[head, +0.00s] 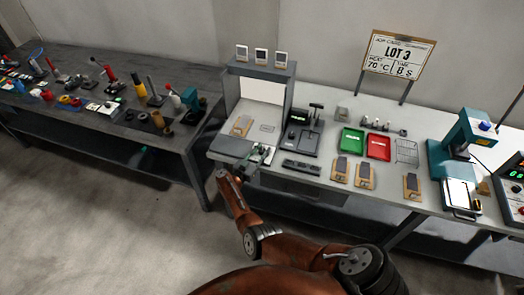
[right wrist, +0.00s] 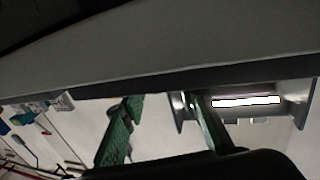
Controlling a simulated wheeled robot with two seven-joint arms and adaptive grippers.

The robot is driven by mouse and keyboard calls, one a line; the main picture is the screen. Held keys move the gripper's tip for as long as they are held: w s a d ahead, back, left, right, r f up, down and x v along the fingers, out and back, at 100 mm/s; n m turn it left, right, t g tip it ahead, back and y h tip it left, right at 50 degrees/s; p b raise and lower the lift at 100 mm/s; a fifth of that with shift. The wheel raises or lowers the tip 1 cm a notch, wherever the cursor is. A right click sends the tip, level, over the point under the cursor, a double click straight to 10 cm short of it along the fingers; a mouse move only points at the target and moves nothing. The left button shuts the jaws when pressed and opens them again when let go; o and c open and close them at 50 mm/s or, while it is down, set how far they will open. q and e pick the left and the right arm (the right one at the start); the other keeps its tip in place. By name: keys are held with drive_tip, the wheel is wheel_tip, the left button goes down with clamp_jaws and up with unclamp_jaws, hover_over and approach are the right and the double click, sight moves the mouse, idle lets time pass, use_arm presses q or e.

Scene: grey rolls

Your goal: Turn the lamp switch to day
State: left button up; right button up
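The lamp booth (head: 231,90) is a grey open-fronted box with a bright interior at the left end of the pale bench. A small pale plate with dark marks (head: 267,128) lies inside it, too small to read. I cannot make out the lamp switch or its setting. My right gripper (head: 264,155) is low at the booth's front edge. In the right wrist view its two green fingers (right wrist: 163,102) stand apart with nothing between them. A lit white strip (right wrist: 246,101) shows beyond the right finger. My left gripper is not in view.
A dark keypad-like block (head: 301,168) and a dark scale-like device (head: 303,140) stand right of the gripper. A teal press (head: 452,150) stands near the right. Concrete floor lies in front.

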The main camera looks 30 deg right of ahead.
sight(262, 149)
drive_tip(key=o, duration=0.3)
wheel_tip(262, 149, up, 10)
idle(0.8)
idle(0.4)
